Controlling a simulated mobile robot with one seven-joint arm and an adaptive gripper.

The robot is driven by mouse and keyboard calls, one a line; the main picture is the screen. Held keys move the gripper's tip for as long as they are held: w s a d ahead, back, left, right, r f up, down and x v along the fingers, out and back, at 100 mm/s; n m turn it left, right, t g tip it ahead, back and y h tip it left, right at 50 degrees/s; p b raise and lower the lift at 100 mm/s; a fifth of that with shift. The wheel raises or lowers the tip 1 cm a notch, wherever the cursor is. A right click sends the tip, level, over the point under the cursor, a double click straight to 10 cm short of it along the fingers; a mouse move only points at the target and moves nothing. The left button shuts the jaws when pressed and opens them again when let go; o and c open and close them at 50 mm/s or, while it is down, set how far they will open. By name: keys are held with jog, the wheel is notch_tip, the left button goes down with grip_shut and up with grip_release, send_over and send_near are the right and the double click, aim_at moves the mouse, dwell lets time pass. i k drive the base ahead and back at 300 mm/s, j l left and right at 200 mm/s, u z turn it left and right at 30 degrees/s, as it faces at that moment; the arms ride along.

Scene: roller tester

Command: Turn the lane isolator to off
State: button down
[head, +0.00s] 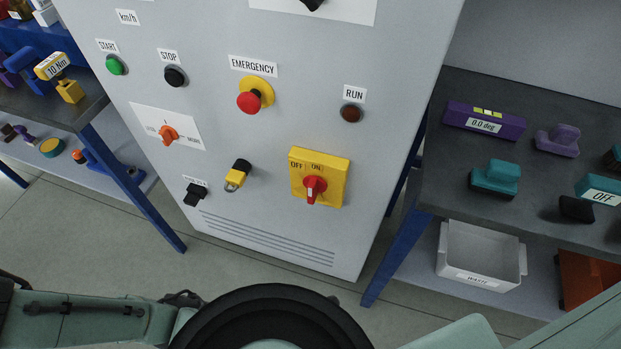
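The lane isolator (320,178) is a yellow plate low on the right of the grey cabinet front in the head view. A red rotary handle (313,189) with a white mark sits on it. OFF is printed at the plate's upper left and ON to the right of it. The handle stands roughly upright, with its upper end under ON. Nothing covers the isolator. My gripper is not in view; only parts of my own body show along the bottom edge.
A yellow padlock (235,180) hangs left of the isolator. The red emergency button (250,102) and RUN lamp (352,113) are above it. An orange selector (168,135) is further left. A dark workbench (450,160) with loose items stands at right, a white bin (481,251) below.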

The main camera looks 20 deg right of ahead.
aim_at(312, 188)
jog(key=k+l, duration=0.25)
jog(key=k, duration=0.25)
jog(key=k+l, duration=0.3)
jog(key=k, duration=0.15)
jog(key=j+z, duration=0.05)
